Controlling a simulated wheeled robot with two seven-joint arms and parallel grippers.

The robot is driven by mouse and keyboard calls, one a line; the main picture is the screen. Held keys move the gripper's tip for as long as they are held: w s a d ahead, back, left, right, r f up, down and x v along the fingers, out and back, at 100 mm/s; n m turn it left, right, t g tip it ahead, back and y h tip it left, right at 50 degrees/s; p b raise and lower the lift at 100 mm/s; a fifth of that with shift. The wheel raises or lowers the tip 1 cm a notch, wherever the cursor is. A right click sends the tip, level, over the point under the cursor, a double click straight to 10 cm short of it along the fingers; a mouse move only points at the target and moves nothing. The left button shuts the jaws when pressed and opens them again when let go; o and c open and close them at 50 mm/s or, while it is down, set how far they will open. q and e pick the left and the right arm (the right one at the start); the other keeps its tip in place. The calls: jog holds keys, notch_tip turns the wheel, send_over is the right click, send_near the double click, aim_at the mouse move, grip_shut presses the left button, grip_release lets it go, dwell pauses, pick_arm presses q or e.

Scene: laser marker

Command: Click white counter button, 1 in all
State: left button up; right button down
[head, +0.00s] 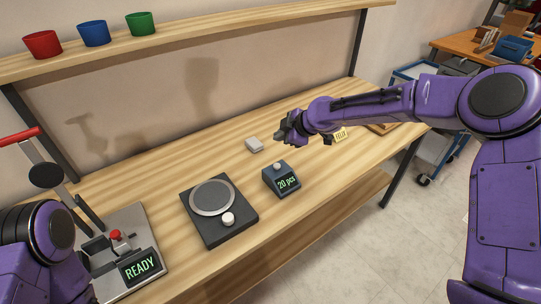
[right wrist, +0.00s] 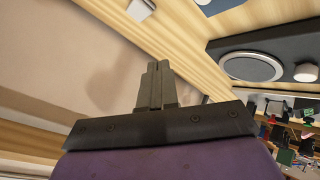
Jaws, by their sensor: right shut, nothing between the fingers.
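The counter (head: 282,181) is a small dark blue box on the table with a display reading "20 pcs". Its pale round button (head: 277,167) sits on top. My right gripper (head: 281,131) is shut and empty, above the table behind the counter, apart from it. In the right wrist view its closed fingers (right wrist: 157,75) show at the centre, and only a blue edge (right wrist: 212,4), perhaps the counter, shows at the top. My left arm shows at the lower left of the head view, but its gripper is not in view.
A black turntable device (head: 219,224) with a grey disc and white knob (head: 228,219) stands left of the counter. A small white block (head: 253,145) lies behind. A machine with a "READY" display (head: 139,267) and red button is further left. Cups stand on the shelf (head: 190,35).

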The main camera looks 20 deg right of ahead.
aim_at(279, 167)
jog(key=f+b, duration=0.4)
jog(key=f, duration=0.1)
jog(key=f+b, duration=0.2)
jog(key=f, duration=0.1)
jog(key=shift+s+a+f+b, duration=0.1)
jog(key=shift+s+a+b, duration=0.2)
jog(key=shift+b, duration=0.1)
jog(key=shift+f, duration=0.1)
dwell(1.9)
jog(key=shift+f+b, duration=0.3)
jog(key=shift+f, duration=0.1)
jog(key=shift+s+f+b, duration=0.1)
jog(key=shift+f+b, duration=0.35)
jog(key=shift+f, duration=0.1)
dwell(0.4)
jog(key=shift+r, duration=0.15)
jog(key=shift+r+p, duration=0.75)
jog(key=shift+r, duration=0.1)
